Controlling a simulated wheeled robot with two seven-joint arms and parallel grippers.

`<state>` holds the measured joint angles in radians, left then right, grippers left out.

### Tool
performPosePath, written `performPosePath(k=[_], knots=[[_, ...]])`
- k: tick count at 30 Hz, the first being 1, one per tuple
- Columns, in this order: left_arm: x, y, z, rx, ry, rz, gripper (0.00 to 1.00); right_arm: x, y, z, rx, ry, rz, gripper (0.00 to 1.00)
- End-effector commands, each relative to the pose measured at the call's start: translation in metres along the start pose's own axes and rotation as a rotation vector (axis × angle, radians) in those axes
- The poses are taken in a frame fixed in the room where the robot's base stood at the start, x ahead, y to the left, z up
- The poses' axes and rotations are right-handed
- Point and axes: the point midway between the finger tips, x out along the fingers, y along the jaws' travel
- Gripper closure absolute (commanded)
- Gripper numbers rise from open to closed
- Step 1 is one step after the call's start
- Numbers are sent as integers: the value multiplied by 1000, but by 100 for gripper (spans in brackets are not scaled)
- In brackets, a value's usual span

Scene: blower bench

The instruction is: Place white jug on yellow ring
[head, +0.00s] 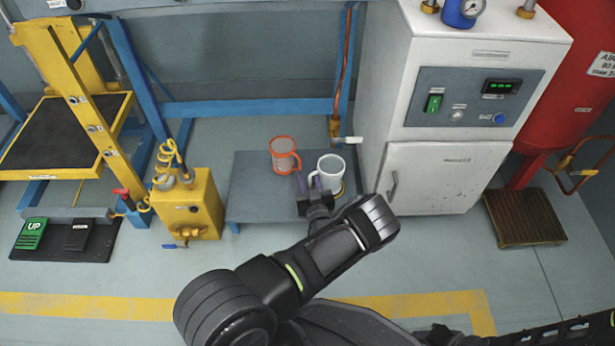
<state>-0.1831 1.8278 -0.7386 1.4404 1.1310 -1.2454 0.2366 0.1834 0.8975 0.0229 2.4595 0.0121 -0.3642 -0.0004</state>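The white jug (329,169) stands upright on the low grey table, with its open top facing up and its handle toward the left. A bit of the yellow ring (341,189) shows at the jug's lower right edge; the jug hides the rest, so I cannot tell how well they are centred. My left gripper (310,183) is just left of the jug, near its handle. Its two fingers stand apart, and no firm hold on the handle shows. My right gripper is not in view.
An orange jug (284,155) stands on the grey table (249,197), close behind and left of my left gripper. A yellow box (190,207) with a coiled hose stands left of the table. A white cabinet (440,177) rises close on the right.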

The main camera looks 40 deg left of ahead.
Motion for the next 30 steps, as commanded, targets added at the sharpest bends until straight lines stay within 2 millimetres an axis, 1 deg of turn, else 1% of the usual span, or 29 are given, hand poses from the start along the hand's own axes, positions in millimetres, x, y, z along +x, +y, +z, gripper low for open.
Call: performPosePath(k=[4,8,11,18,22,25,30], knots=[[-4,1,-2,0,0,1,69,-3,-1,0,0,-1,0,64],[-18,1,-4,0,-1,1,69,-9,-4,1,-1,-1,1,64],[-36,0,-4,1,-2,0,69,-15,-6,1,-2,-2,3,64],[-87,2,-4,2,-2,5,69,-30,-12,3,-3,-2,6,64],[-108,2,-3,2,-1,5,69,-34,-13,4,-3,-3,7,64],[-117,1,-2,1,0,3,69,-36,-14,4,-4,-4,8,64],[-121,0,-1,0,0,0,69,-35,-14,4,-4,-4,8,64]])
